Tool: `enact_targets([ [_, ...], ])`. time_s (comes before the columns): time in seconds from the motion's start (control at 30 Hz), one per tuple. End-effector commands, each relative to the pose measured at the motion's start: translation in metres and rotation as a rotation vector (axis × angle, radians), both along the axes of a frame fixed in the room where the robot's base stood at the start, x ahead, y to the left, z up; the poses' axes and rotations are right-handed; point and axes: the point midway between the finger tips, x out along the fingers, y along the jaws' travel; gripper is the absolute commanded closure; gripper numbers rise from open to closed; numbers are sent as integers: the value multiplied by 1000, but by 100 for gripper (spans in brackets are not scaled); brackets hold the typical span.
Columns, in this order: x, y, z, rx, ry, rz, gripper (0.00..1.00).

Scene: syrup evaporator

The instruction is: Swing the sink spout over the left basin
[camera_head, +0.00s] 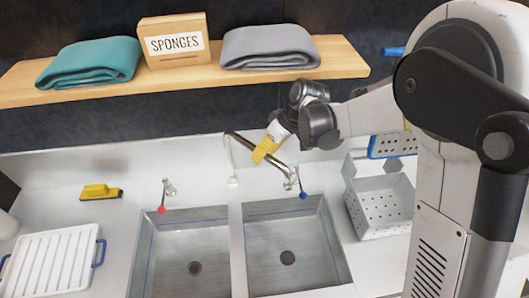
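The spout (239,138) is a thin metal pipe.
A red-tipped tap (167,189) and a blue-tipped tap (302,192) stand behind the basins. A perforated metal basket (381,208) is at right. A yellow brush (100,191) and white rack (54,262) are at left. A wooden shelf (190,82) hangs above.

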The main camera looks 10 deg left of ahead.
Motion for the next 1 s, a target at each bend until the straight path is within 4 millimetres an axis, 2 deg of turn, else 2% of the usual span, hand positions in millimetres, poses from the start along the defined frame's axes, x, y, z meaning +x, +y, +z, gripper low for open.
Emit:
enact_targets([
  [0.03, 0, 0, 0, 0, 0, 0, 74],
  [0.1, 0, 0, 0, 0, 0, 0, 95],
  [0.13, 0, 0, 0, 0, 0, 0, 100],
  [0.57, -3, 2, 0, 0, -1, -18, 100],
  [0.77, -16, 11, -2, -1, -2, -97, 100],
  [1.0, -41, 35, -3, -1, -1, -282, 100],
])
